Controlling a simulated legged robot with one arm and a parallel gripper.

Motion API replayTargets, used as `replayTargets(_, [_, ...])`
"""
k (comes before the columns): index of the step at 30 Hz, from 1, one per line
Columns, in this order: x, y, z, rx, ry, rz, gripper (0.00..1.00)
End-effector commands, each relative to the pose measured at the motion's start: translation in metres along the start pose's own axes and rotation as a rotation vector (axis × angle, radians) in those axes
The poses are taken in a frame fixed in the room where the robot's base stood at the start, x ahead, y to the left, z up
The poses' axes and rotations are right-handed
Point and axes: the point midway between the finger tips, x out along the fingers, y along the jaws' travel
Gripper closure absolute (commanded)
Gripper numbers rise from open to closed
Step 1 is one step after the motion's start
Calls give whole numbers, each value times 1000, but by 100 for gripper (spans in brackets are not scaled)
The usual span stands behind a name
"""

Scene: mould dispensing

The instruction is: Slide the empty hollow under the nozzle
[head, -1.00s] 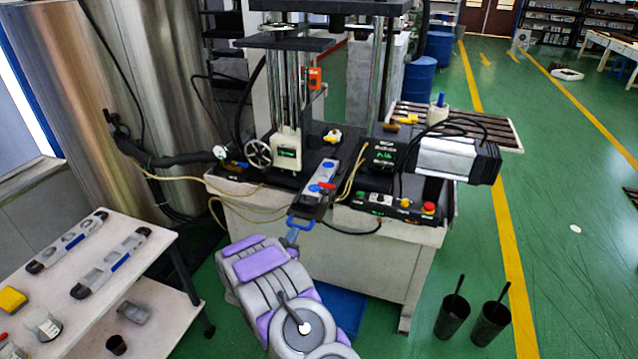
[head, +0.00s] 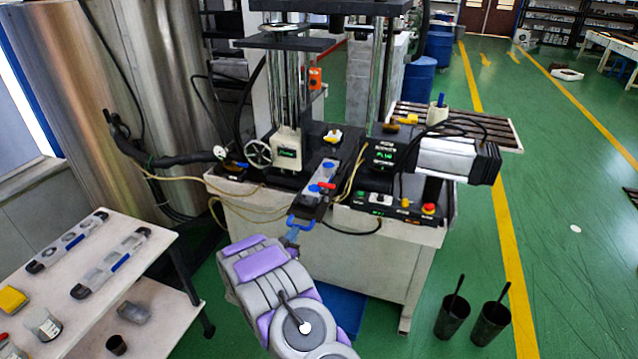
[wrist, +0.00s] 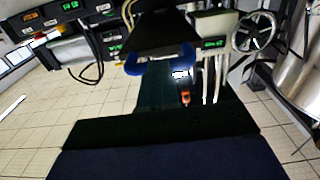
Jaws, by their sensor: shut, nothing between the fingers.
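The mould (head: 321,180) is a pale, narrow bar with blue parts and a red piece on top. It lies on a dark slide at the front of the machine, below the columns. Its hollows are too small to tell empty from filled. A blue loop handle (head: 300,222) projects from the slide's near end; blue curved parts also show in the wrist view (wrist: 160,66). My gripper (head: 292,238) is shut, at the near side of the handle. Whether it touches the handle I cannot tell. The nozzle cannot be made out.
A white side table (head: 150,255) at the left carries two more moulds. The control panel (head: 385,203) with coloured buttons is right of the slide. Yellow hoses (head: 350,172) run close beside the mould. Two black pots (head: 470,320) stand on open green floor at the right.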

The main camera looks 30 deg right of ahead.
Motion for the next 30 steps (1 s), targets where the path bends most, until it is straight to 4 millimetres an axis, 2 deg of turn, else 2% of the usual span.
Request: replayTargets(30, [65, 1, 0, 1, 1, 2, 100])
